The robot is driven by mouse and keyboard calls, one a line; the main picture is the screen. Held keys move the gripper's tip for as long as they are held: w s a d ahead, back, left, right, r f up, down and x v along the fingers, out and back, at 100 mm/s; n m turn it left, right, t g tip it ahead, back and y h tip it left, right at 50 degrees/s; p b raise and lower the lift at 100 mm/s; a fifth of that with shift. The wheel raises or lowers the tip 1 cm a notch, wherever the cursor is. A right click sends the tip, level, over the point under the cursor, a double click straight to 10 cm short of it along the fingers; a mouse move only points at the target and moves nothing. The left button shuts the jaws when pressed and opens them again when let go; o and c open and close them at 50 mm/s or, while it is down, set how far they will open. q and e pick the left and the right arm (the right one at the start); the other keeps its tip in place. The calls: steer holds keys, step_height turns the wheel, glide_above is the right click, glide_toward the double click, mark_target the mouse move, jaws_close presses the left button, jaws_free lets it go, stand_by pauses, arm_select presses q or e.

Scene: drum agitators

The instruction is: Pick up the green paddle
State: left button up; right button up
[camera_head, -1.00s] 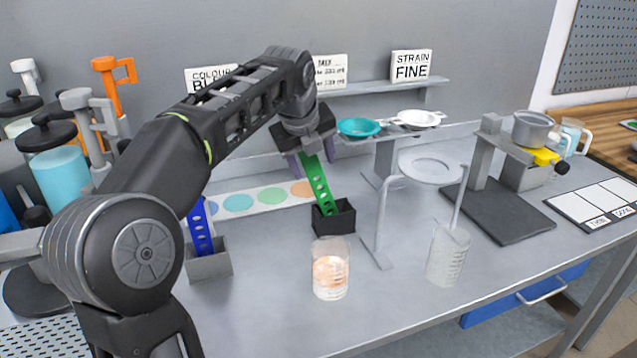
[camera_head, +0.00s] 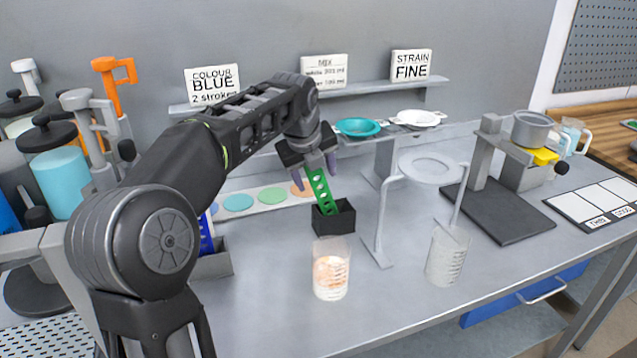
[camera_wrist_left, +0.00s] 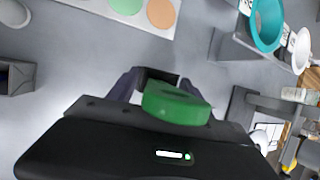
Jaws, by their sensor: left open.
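The green paddle (camera_head: 320,189) stands tilted in a small black holder (camera_head: 334,222) in the middle of the bench. My left gripper (camera_head: 314,172) is open at the paddle's upper end, its fingers pointing down on either side of it. In the left wrist view the paddle's green top (camera_wrist_left: 176,104) shows between the two fingers, close to the palm. I cannot tell whether a finger touches it. The paddle's lower end is hidden in the holder. My right gripper does not show.
A beaker (camera_head: 331,272) with pale orange contents stands in front of the holder. A blue paddle (camera_head: 206,235) stands in a grey holder (camera_head: 212,264) to the left, partly behind my arm. A ring stand (camera_head: 382,225) and an empty-looking beaker (camera_head: 446,255) stand to the right.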

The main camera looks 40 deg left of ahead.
arm_select(q)
steer(key=shift+c, duration=0.5)
jaws_close()
step_height(320, 180, up, 10)
steer(key=shift+r+p, duration=0.1)
steer(key=shift+p, duration=0.75)
